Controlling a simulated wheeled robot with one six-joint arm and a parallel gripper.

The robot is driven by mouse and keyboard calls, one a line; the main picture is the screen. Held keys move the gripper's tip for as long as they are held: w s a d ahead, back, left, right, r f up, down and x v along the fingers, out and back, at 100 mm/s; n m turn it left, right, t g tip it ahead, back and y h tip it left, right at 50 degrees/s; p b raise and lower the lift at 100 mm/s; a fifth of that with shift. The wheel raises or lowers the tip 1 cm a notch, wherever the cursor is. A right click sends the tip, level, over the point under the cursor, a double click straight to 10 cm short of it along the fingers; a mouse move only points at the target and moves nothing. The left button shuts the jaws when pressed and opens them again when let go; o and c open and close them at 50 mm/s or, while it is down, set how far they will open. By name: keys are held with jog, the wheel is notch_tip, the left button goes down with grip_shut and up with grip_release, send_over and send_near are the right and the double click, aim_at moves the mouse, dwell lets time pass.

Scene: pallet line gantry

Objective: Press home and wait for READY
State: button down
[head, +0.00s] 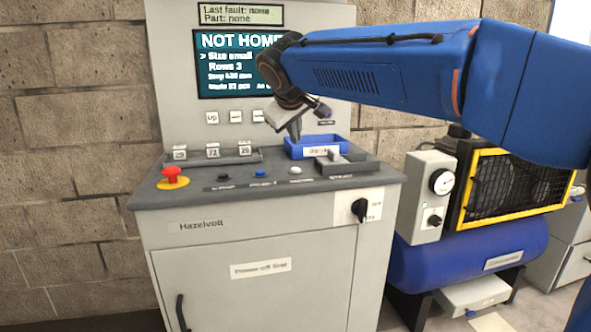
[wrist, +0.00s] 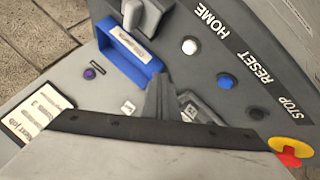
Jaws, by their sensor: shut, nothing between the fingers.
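The control console's screen (head: 222,75) reads NOT HOME, with "Size small" and "Rows 3" below; my arm covers part of it. On the desk, a white button (head: 295,170) sits beside the blue button (head: 260,172) and the black button (head: 223,177). In the wrist view, the white button (wrist: 190,46) is beside the HOME label (wrist: 212,26), the blue one by RESET, the black one by STOP. My gripper (head: 297,137) is shut and empty, behind the buttons near the blue tray, apart from the white button. It also shows in the wrist view (wrist: 161,78).
A blue tray (head: 317,153) stands at the desk's back right. A red emergency stop (head: 172,175) on yellow is at the front left. A rack with number tags (head: 213,152) is behind it. A black rotary switch (head: 360,209) is on the front. A compressor (head: 470,257) stands right.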

aim_at(295, 170)
jog(key=shift+f, duration=2.9)
jog(key=shift+f, duration=0.8)
dwell(0.6)
jog(key=shift+r, duration=3.35)
jog(key=shift+d, duration=0.1)
